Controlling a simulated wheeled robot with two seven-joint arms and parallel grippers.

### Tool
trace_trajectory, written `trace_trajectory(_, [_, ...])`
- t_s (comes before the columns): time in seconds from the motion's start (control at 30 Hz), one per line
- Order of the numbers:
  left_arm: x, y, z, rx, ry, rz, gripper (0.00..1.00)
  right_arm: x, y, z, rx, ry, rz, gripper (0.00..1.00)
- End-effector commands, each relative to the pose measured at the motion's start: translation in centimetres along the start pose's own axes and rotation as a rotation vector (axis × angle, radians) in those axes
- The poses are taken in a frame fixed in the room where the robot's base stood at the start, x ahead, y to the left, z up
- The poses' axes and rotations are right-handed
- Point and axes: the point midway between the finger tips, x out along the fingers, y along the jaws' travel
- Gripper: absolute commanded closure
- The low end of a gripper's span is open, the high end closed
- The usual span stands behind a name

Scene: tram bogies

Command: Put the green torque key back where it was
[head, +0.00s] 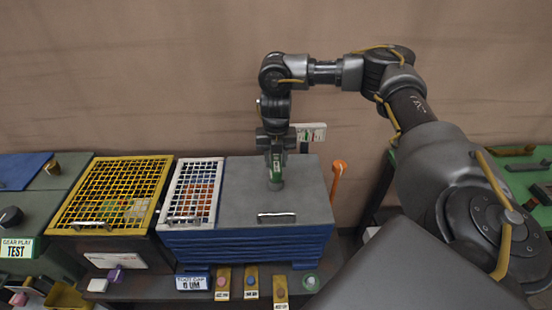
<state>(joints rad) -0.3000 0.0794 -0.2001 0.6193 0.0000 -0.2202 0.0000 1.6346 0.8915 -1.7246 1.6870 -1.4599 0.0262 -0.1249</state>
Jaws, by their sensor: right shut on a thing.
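The green torque key (277,182) is upright under my right gripper (276,152), which points down and is shut on it. The key is over the grey lid (245,188) of the blue box, in front of the wall. I cannot tell whether its lower end touches the lid. My left gripper is not in view.
A yellow mesh cage (113,162) and a white mesh cage (192,220) stand left of the lid. A lid handle (277,217) is near the front. An orange hook-shaped handle (338,175) rises at the right. Tagged pieces with pink (222,282) and blue (251,281) tops line the ledge.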

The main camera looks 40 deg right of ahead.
Motion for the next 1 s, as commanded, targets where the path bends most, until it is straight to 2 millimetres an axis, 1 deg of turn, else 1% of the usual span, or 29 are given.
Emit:
trace_trajectory(0.03, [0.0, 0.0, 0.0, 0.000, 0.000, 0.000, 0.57, 0.1, 0.0, 0.0, 0.000, 0.001, 0.000, 0.62])
trace_trajectory(0.17, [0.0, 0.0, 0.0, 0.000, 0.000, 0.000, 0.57, 0.1, 0.0, 0.0, 0.000, 0.000, 0.000, 0.45])
trace_trajectory(0.2, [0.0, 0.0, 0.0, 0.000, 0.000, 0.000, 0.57, 0.1, 0.0, 0.0, 0.000, 0.000, 0.000, 0.42])
trace_trajectory(0.43, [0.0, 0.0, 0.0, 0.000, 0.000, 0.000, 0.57, 0.0, 0.0, 0.0, 0.000, 0.000, 0.000, 0.42])
trace_trajectory(0.57, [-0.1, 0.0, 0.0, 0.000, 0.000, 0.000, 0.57, -0.6, 0.1, 0.0, 0.000, -0.001, 0.001, 0.42])
trace_trajectory(0.67, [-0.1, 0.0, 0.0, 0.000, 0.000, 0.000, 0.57, -1.9, 0.1, 0.1, -0.001, -0.004, 0.002, 0.42])
trace_trajectory(1.0, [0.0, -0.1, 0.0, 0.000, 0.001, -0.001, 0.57, -8.5, 0.1, 0.1, -0.001, -0.005, 0.002, 0.42])
